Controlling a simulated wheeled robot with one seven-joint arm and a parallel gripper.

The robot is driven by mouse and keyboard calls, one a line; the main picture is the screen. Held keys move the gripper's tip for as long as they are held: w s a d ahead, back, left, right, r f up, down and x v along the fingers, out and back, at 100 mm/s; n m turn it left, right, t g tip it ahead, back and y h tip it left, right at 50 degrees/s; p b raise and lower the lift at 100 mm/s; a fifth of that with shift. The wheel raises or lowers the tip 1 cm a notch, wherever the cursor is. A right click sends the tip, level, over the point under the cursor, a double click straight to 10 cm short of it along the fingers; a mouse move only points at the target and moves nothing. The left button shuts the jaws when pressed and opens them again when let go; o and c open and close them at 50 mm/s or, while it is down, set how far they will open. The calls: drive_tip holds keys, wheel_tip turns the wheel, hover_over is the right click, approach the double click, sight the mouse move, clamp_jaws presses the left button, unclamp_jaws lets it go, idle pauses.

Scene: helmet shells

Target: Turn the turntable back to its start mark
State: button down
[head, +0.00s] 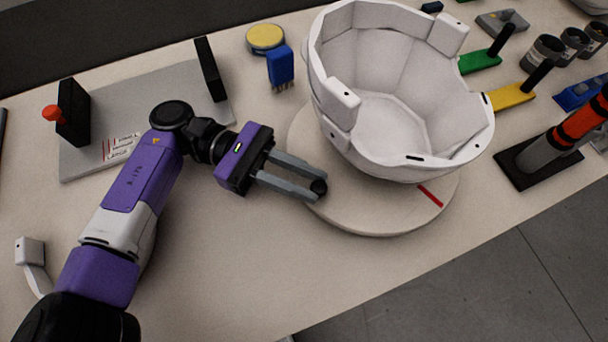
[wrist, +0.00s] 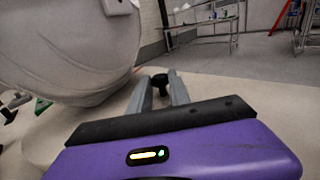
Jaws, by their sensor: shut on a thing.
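The turntable (head: 375,215) is a round beige disc on the bench, with a red stripe (head: 430,196) on its top near the front right rim. No matching mark on the bench beside it can be made out. A large white helmet shell (head: 375,125) sits on the disc, open side up and tilted. My gripper (head: 314,187) is at the disc's left rim, its grey fingers shut on a small black knob (head: 319,187). The knob also shows between the fingers in the wrist view (wrist: 160,82), with the shell (wrist: 70,50) close at left.
A grey plate (head: 150,85) with black uprights lies at the back left. A blue brush (head: 280,66) and a yellow round pad (head: 265,38) stand behind the turntable. Tools and dark cups (head: 541,54) crowd the right.

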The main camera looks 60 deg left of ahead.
drive_tip(key=shift+s+a+f+m+g+h+b, duration=0.1)
drive_tip(key=shift+a+f+m+g+h+b, duration=0.35)
drive_tip(key=shift+b, duration=0.4)
drive_tip(key=shift+r, duration=0.15)
drive_tip(key=shift+r, duration=0.2)
drive_tip(key=c, duration=1.3)
unclamp_jaws()
drive_tip(key=shift+a, duration=0.1)
drive_tip(key=shift+o, duration=0.2)
drive_tip(key=shift+r, duration=0.1)
drive_tip(key=shift+r, duration=0.1)
